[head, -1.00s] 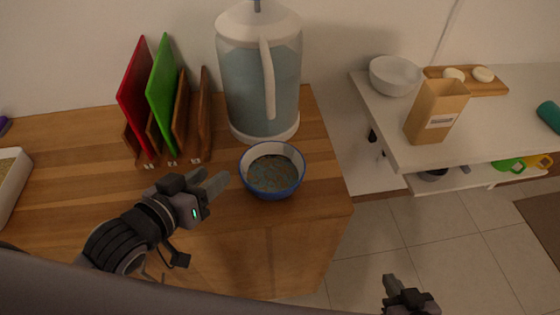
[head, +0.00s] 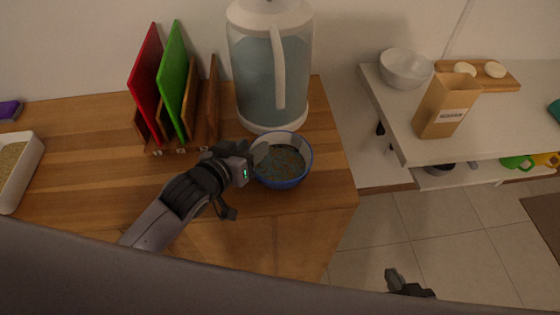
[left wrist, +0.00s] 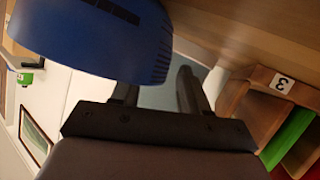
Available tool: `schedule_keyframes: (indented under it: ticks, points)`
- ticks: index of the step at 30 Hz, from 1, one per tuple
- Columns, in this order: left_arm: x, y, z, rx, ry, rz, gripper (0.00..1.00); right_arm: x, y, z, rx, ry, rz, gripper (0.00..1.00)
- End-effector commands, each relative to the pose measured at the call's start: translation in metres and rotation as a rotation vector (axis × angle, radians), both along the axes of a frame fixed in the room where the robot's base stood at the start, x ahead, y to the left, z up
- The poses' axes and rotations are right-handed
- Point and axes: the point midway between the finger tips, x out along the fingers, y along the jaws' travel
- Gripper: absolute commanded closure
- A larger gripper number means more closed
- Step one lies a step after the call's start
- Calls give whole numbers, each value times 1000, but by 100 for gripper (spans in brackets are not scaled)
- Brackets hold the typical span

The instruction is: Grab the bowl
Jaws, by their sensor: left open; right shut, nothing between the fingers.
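A blue bowl (head: 281,183) with a white inside and a bluish-brown patterned bottom stands on the wooden counter near its right end. My left gripper (head: 260,154) is open at the bowl's left rim. In the left wrist view the blue outer wall of the bowl (left wrist: 100,40) is close to the fingers (left wrist: 158,92). One finger is beside the wall and the other is partly hidden by it. Whether they touch the bowl I cannot tell. My right gripper (head: 393,280) is shut and empty, low over the floor.
A large water jug (head: 255,80) stands right behind the bowl. A rack with red and green cutting boards (head: 172,80) is to the left. A white counter at the right holds a plain white bowl (head: 405,70) and a paper bag (head: 447,107). The counter's front edge is close to the bowl.

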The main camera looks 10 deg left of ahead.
Motion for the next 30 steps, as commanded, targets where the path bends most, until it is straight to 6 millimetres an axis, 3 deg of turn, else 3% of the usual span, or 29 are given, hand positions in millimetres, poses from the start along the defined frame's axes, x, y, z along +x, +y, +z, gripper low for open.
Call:
schedule_keyframes:
  ticks: [4, 13, 17, 30]
  points:
    - [11, -4, -5, 1, 1, -1, 56, 1, 0, 0, 0, -1, -1, 100]
    - [13, -4, -6, 1, 1, -1, 56, 1, 0, 1, 0, -2, -1, 100]
    - [13, -4, -6, 1, 1, -1, 98, 1, 0, 1, 0, -2, -1, 100]
    - [13, -4, -3, -1, -1, -1, 100, 1, -1, 1, -1, -3, -2, 100]
